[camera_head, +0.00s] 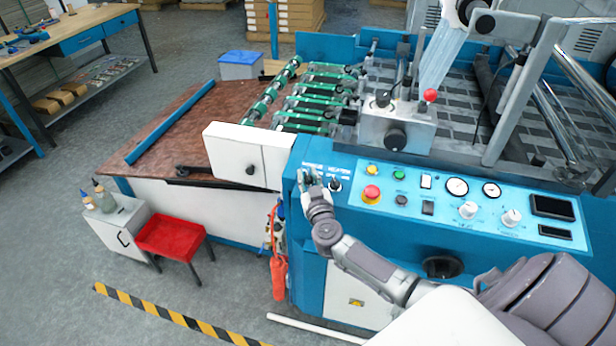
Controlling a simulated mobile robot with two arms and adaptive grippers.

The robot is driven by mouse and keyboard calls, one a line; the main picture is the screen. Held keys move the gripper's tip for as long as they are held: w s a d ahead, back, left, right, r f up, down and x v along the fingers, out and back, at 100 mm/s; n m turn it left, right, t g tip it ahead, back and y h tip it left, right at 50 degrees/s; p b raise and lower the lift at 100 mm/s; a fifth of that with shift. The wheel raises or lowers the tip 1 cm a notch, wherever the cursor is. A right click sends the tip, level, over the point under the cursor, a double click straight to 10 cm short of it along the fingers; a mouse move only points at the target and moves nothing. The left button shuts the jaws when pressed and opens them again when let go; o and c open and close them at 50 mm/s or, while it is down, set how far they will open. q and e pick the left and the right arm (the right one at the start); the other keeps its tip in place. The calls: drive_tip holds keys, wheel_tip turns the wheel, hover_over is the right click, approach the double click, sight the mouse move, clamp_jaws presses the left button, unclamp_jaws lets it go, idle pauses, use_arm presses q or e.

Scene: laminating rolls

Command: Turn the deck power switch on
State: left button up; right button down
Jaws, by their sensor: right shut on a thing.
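The blue control panel (415,200) of the laminating machine runs across the middle right of the head view. Two small labelled switch spots sit at its left end. My right gripper (309,180) reaches in from the lower right and is shut on a small switch at the far left of the panel. The fingers hide most of that switch, so its position cannot be told. A second dark switch (335,184) stands just right of the fingers, apart from them. The labels above are too small to read. My left gripper is not in view.
Right of the switches are a red emergency button (371,194), a yellow button (373,169), gauges and white knobs. A white cover box (240,155) borders the panel's left.

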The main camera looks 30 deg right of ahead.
drive_tip(key=shift+a+m+g+h+p, duration=0.15)
drive_tip(key=shift+m+g+h+p, duration=0.65)
drive_tip(key=shift+m+h+p, duration=0.8)
drive_tip(key=shift+m+g+h, duration=0.3)
drive_tip(key=shift+m+h, duration=0.2)
drive_tip(key=shift+h, duration=0.2)
drive_tip(key=shift+f+m+g+h, duration=0.15)
drive_tip(key=shift+m+g+h, duration=0.85)
drive_tip(key=shift+m, duration=0.1)
drive_tip(key=m+g+h+b, duration=0.2)
drive_tip(key=m+g, duration=0.1)
drive_tip(key=shift+w+f+h, duration=0.1)
drive_tip(key=shift+f+h, duration=0.05)
drive_tip(key=shift+h, duration=0.15)
drive_tip(key=m+g+h+b, duration=0.1)
drive_tip(key=m+g+b, duration=0.2)
drive_tip(key=g+b, duration=0.1)
drive_tip(key=g, duration=0.1)
drive_tip(key=shift+m+h, duration=0.4)
drive_tip(key=shift+m+g+b, duration=0.6)
drive_tip(key=shift+b, duration=0.15)
drive_tip(key=shift+r, duration=0.2)
drive_tip(key=c, duration=1.2)
unclamp_jaws()
drive_tip(key=shift+c, duration=0.2)
